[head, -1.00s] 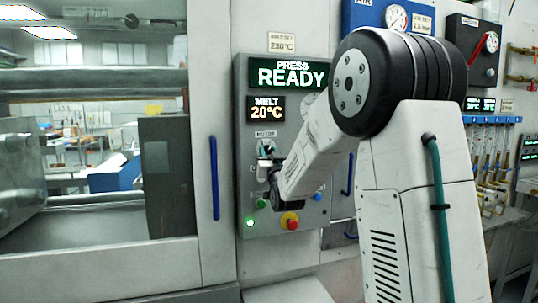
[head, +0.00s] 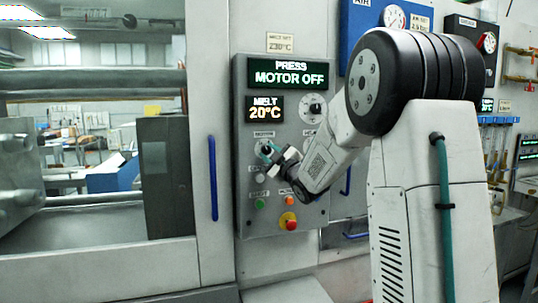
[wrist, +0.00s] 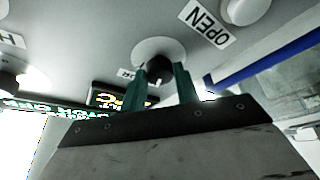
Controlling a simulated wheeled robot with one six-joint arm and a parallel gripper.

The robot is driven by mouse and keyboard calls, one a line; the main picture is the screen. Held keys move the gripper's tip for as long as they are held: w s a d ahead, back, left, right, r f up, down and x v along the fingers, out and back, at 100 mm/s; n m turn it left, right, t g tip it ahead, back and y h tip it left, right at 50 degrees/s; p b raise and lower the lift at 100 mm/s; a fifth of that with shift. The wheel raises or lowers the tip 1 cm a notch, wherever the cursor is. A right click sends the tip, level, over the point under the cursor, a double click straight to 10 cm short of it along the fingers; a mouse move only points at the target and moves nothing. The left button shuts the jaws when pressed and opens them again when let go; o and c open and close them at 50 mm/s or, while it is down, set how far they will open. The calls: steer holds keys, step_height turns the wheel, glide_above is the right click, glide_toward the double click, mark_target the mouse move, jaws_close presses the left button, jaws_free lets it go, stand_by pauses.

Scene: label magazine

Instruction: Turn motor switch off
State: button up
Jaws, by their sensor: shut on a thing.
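The motor switch (head: 264,146) is a dark knob on a round pale plate, on the grey control panel (head: 245,120) under a small label. My gripper (head: 268,151) is at it, tilted, with teal fingers; the fingers partly hide the switch in the head view. In the wrist view my gripper (wrist: 160,78) has one finger on each side of the switch's black knob (wrist: 158,66) and is shut on it. The upper panel display (head: 289,73) reads "PRESS MOTOR OFF".
Another round dial (head: 314,108) is to the right, above my arm. A green button (head: 260,204) and a red button on yellow (head: 289,222) sit below. A blue door handle (head: 213,178) stands left of the panel.

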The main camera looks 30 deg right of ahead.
steer(key=shift+d+n+g+y, duration=0.1)
steer(key=shift+n+g+y, duration=0.5)
steer(key=shift+n, duration=1.3)
steer(key=o, duration=1)
steer(key=shift+c, duration=0.2)
steer(key=v, duration=0.7)
steer(key=shift+s, duration=0.4)
